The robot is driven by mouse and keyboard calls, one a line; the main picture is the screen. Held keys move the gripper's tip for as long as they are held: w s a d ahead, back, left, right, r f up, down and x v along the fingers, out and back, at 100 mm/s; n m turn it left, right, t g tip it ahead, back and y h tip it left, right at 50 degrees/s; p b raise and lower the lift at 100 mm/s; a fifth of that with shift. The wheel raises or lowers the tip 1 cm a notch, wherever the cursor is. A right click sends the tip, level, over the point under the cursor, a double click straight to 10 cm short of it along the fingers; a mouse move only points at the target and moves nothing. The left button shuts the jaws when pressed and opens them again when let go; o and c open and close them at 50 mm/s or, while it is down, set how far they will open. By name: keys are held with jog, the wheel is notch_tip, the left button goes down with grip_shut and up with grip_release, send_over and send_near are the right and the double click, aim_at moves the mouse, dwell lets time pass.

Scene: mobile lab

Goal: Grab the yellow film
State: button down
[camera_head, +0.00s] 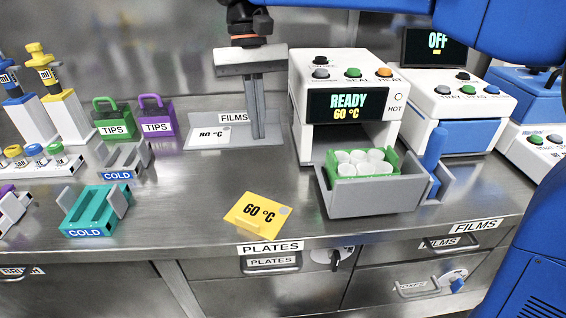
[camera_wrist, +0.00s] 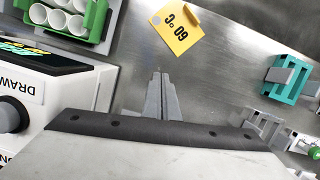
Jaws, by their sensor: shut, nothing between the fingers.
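The yellow film (camera_head: 257,214), marked "60 °C", lies flat on the steel bench near its front edge, left of the sealer's drawer. It also shows in the wrist view (camera_wrist: 177,27), near the top centre. My gripper (camera_head: 258,135) points down over the films holder at the back of the bench, behind the yellow film and apart from it. In the wrist view its fingers (camera_wrist: 161,75) are together with nothing between them. A white film (camera_head: 209,137), marked with a temperature, lies on the grey films holder (camera_head: 270,131), left of my fingers.
The white sealer (camera_head: 307,77) reads "READY 60 °C"; its grey drawer (camera_head: 378,194) is out and holds a green rack of white tubes. A teal cold block (camera_head: 95,212) and tips boxes (camera_head: 111,119) stand to the left. Bare bench surrounds the yellow film.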

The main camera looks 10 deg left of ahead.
aim_at(273, 212)
jog(key=x, duration=1)
jog(key=shift+d, duration=0.1)
jog(key=shift+s+d+r, duration=0.1)
jog(key=shift+s+d, duration=0.15)
jog(key=shift+s, duration=0.3)
jog(key=shift+s+d, duration=0.2)
jog(key=shift+s, duration=0.4)
jog(key=shift+s+d, duration=0.3)
jog(key=shift+s, duration=0.4)
jog(key=shift+s, duration=0.1)
jog(key=shift+s+d, duration=0.3)
jog(key=shift+s, duration=0.4)
jog(key=shift+s+d, duration=0.35)
jog(key=shift+s, duration=0.35)
jog(key=shift+s+d, duration=0.3)
jog(key=shift+s, duration=0.4)
